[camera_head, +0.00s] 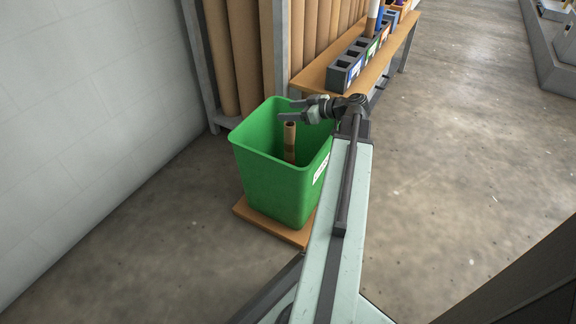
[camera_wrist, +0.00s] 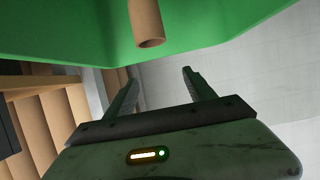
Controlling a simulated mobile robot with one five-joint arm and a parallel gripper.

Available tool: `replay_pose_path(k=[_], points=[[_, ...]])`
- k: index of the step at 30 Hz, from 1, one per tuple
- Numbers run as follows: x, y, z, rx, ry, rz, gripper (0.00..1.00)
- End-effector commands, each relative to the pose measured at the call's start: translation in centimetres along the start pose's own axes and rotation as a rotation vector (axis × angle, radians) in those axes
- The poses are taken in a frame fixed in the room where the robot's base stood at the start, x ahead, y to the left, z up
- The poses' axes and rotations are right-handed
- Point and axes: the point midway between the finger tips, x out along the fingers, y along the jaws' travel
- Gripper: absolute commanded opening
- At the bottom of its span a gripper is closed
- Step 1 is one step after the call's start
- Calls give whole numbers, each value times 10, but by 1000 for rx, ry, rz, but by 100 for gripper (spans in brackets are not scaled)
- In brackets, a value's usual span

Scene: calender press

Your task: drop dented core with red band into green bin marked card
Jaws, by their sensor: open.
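A brown cardboard core (camera_head: 290,142) is upright inside the open green bin (camera_head: 255,170). A darker brown stretch shows low on it; I cannot make out a red band or a dent. Its lower part is hidden by the bin's front wall, so I cannot tell whether it rests on the floor of the bin. A white label (camera_head: 321,168) is on the bin's right side. My gripper (camera_head: 286,110) is open and empty over the bin's mouth, just above the core. In the wrist view the core's hollow end (camera_wrist: 149,40) is beyond the spread fingers (camera_wrist: 161,74), apart from them.
The bin stands on a low wooden base (camera_head: 270,228). Tall brown rolls (camera_head: 245,55) lean in a grey rack behind it. A wooden bench (camera_head: 318,72) holds dark slotted holders (camera_head: 348,70) at the back right. The floor left of the bin is clear up to the pale wall.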

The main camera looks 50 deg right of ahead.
Motion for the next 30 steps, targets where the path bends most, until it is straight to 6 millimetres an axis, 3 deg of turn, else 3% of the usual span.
replay_pose_path(k=[3, 9, 27, 30], points=[[-26, 0, -4, 1, 0, 2, 63], [-44, 0, -2, 0, 1, 1, 63], [-44, 1, 0, 0, 0, 1, 63], [-29, -11, -13, -13, 0, -31, 63]])
